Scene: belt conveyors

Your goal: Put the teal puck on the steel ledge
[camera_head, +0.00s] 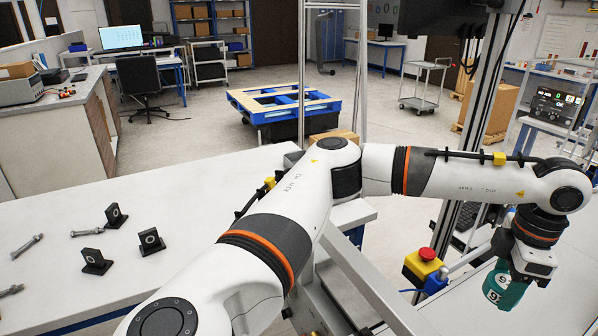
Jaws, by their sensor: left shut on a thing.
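The teal puck (500,290) hangs low at the right of the head view, with white round marks on its side. My left arm reaches across the picture, and its gripper (518,276) points down and is shut on the puck. The gripper body hides the puck's upper right part. A pale flat surface (572,285) lies below and beside the puck; I cannot tell whether it is the steel ledge, or whether the puck touches it. My right gripper is not in view.
A red-and-yellow stop button (427,254) stands just left of the puck. A metal upright (470,140) rises behind my arm. A white table (60,220) at left holds black brackets (151,240) and bolts (27,246). A blue pallet (280,105) stands farther back.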

